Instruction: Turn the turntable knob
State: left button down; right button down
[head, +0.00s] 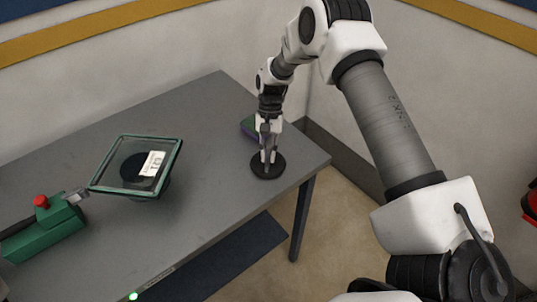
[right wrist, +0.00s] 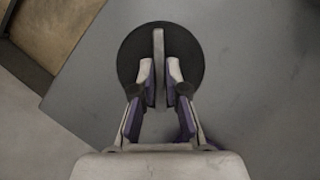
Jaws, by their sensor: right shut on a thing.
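The turntable knob is a round black disc (head: 277,171) with a raised grey bar across it, lying on the grey table near its right corner. In the right wrist view the grey bar of the knob (right wrist: 158,43) stands upright in the picture, over the dark disc. My right gripper (head: 268,157) points down onto the knob from above. Its two fingers (right wrist: 161,78) sit one on each side of the bar and are shut on it; the exact contact is hard to see. My left gripper is not in view.
Walls rise behind the table.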

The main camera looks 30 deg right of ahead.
jog(key=shift+w+n+h, duration=0.1)
jog(key=shift+n+h, duration=0.2)
jog(key=shift+n, duration=0.5)
jog(key=c, duration=1.2)
grip_release()
jog(key=shift+r, duration=0.1)
jog(key=v, duration=1.2)
jog(key=shift+w, duration=0.15)
